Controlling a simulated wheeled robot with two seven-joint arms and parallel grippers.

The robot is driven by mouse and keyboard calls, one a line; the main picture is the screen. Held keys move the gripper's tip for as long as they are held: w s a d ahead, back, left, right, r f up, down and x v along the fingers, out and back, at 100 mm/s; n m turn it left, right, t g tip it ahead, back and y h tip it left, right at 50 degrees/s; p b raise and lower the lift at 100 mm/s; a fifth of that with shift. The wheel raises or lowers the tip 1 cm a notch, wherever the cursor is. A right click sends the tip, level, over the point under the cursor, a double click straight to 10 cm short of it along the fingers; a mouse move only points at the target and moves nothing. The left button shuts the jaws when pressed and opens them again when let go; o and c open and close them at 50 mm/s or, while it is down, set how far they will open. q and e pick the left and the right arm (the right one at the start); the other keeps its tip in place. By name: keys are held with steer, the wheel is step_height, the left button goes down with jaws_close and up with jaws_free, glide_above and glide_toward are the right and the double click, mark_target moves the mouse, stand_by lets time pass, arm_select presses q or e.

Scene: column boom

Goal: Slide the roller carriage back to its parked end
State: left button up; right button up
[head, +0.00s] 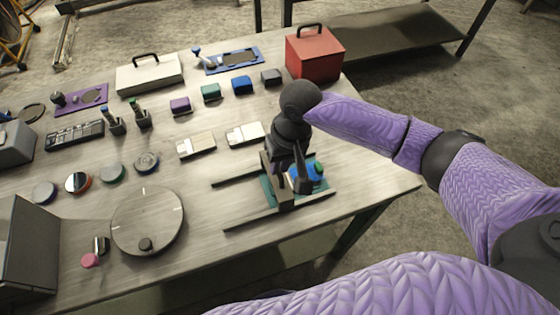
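The roller carriage appears to be the teal piece (268,191) lying across two dark parallel rails (262,219) near the table's right front edge. It sits toward the right part of the rails. A rounded blue and green part (319,171) shows at its right side. My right gripper (290,186) points down over the carriage, with its dark fingers close beside the blue part. The gripper hides much of the carriage, and its grip on it cannot be made out. My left gripper is out of view.
A red box (314,55) with a handle stands behind my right forearm. Two pale blocks (245,134) lie behind the rails. A round turntable (147,221) is to the left.

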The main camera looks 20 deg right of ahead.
jaws_close()
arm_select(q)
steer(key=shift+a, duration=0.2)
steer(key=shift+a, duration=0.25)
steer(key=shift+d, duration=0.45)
